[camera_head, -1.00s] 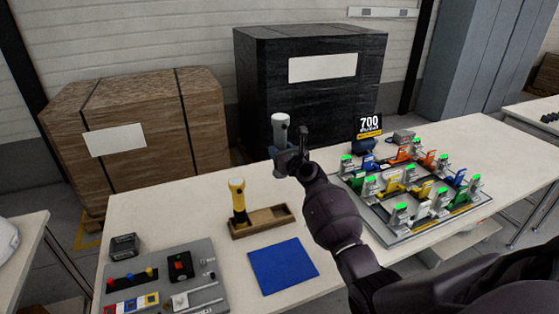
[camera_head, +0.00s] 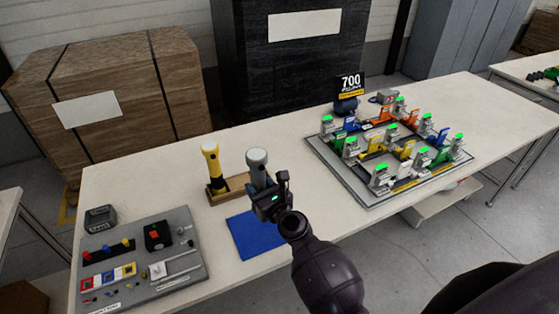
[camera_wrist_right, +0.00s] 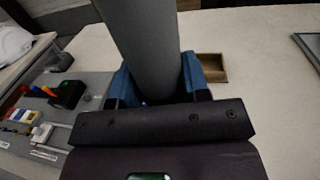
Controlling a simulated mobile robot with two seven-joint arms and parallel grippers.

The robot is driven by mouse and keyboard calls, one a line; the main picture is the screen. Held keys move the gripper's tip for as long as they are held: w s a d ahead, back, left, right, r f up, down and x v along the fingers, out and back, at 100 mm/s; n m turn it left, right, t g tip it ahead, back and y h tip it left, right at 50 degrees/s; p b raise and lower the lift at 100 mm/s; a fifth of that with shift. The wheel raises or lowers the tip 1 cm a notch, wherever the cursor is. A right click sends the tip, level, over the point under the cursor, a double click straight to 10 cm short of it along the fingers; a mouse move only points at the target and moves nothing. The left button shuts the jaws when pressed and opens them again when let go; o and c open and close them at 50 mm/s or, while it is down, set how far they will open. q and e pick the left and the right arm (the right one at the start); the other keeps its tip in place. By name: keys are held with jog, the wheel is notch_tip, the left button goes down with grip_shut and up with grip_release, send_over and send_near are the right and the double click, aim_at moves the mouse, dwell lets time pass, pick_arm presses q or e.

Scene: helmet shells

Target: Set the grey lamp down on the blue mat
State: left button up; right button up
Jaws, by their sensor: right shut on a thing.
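The grey lamp (camera_head: 257,165) is upright in my right gripper (camera_head: 268,196), which is shut on its body. In the right wrist view the lamp (camera_wrist_right: 145,45) rises between the blue finger pads. The blue mat (camera_head: 255,236) lies flat on the table in front of the wooden tray. In the head view the gripper and lamp overlap the mat's upper right part. The lamp's lower end is hidden by the gripper, so I cannot tell its height over the mat. My left gripper is not in view.
A yellow lamp (camera_head: 211,164) stands in the left part of the wooden tray (camera_head: 217,198), behind the mat. A grey board with tools (camera_head: 195,263) lies to the left. A large fixture board (camera_head: 345,192) with several clamps is at the right. Bare table lies between.

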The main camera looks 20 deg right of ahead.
jog(key=shift+s+a, duration=0.3)
jog(key=shift+s, duration=0.15)
jog(key=shift+f, duration=0.15)
jog(key=shift+f+b, duration=0.85)
jog(key=shift+b, duration=0.2)
jog(key=shift+f+b, duration=0.75)
jog(key=shift+f, duration=0.05)
notch_tip(320, 180, down, 2)
jog(key=shift+f+b, duration=0.1)
jog(key=shift+b, duration=0.95)
jog(key=shift+f+b, duration=0.6)
jog(key=shift+f, duration=0.05)
jog(key=shift+f, duration=0.1)
